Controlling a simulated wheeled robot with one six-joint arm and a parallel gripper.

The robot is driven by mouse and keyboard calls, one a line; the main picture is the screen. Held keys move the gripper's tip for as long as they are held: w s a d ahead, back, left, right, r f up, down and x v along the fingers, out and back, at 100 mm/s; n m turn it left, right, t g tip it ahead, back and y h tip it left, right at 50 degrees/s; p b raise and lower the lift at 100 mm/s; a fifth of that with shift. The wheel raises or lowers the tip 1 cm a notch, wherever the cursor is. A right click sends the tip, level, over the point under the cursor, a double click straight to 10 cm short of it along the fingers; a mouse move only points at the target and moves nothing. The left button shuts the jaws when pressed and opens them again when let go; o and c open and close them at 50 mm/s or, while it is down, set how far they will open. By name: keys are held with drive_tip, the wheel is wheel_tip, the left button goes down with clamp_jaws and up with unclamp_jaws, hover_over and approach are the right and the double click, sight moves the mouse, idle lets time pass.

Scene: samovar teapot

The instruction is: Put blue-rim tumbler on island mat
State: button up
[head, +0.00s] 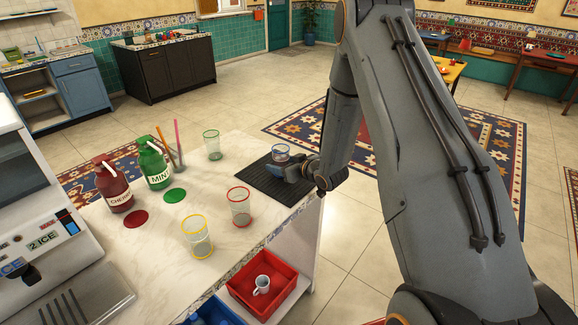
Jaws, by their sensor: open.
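The blue-rim tumbler (281,149) is at the dark ribbed island mat (262,181), near its back part, and looks upright. My gripper (287,167) is low over the mat, at the near side of the tumbler, and hides its lower part. The jaws are open. Whether the fingers touch the glass, and whether its base rests fully on the mat, I cannot tell.
On the island counter stand a green-rim tumbler (212,146), a red-rim tumbler (239,207), a yellow-rim tumbler (197,237), a red bottle (112,185) and a green MINT bottle (153,165). A red bin (290,277) with a white mug (262,284) sits lower, below the counter edge.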

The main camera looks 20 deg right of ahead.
drive_tip(key=b+v, duration=0.3)
drive_tip(key=v, duration=0.8)
drive_tip(key=shift+s+d+r+b, duration=0.1)
drive_tip(key=shift+s+d+b, duration=0.05)
drive_tip(key=shift+s+b, duration=0.15)
drive_tip(key=shift+s+d+r+g+h, duration=0.25)
drive_tip(key=shift+s+r+g+h, duration=0.1)
drive_tip(key=shift+s+g+h, duration=0.2)
drive_tip(key=s+a+r+m+g+h, duration=0.2)
drive_tip(key=s+g, duration=0.3)
drive_tip(key=s, duration=0.7)
drive_tip(key=s+a+r+m+g+h, duration=0.2)
drive_tip(key=s+a+g, duration=0.1)
drive_tip(key=s, duration=1)
drive_tip(key=shift+r+m+g, duration=0.3)
drive_tip(key=shift+r+g, duration=0.1)
drive_tip(key=shift+g, duration=0.45)
drive_tip(key=shift+s, duration=0.1)
drive_tip(key=shift+f+b, duration=0.4)
